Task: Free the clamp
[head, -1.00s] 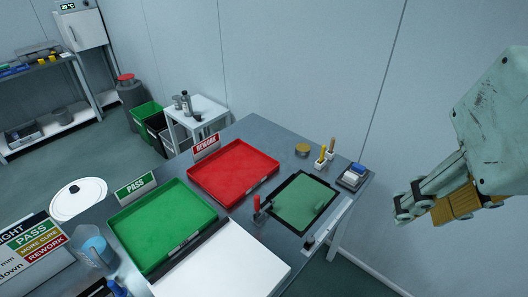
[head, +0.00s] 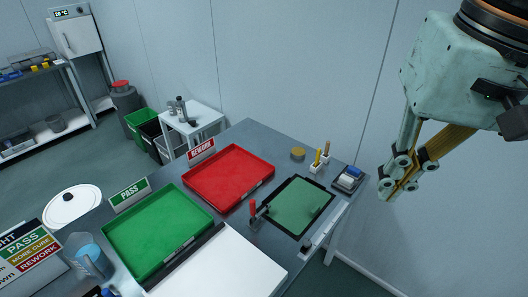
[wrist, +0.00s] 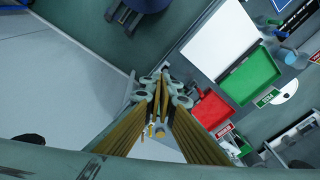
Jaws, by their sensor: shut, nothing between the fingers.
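The clamp (head: 255,213) has an upright red handle and stands at the left edge of a green panel (head: 297,205) in a dark frame. Its fine parts are too small to make out. My gripper (head: 388,193) is high at the right in the head view, pointing down, well apart from the clamp and panel. It is shut and empty. In the wrist view my gripper (wrist: 163,78) shows with its fingers together; I cannot make out the clamp there.
A red tray (head: 228,172) and a green tray (head: 157,228) lie left of the panel, with a white board (head: 220,270) in front. A small holder (head: 348,179) and upright tools (head: 320,162) stand at the table's right end. The air between my gripper and the table is clear.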

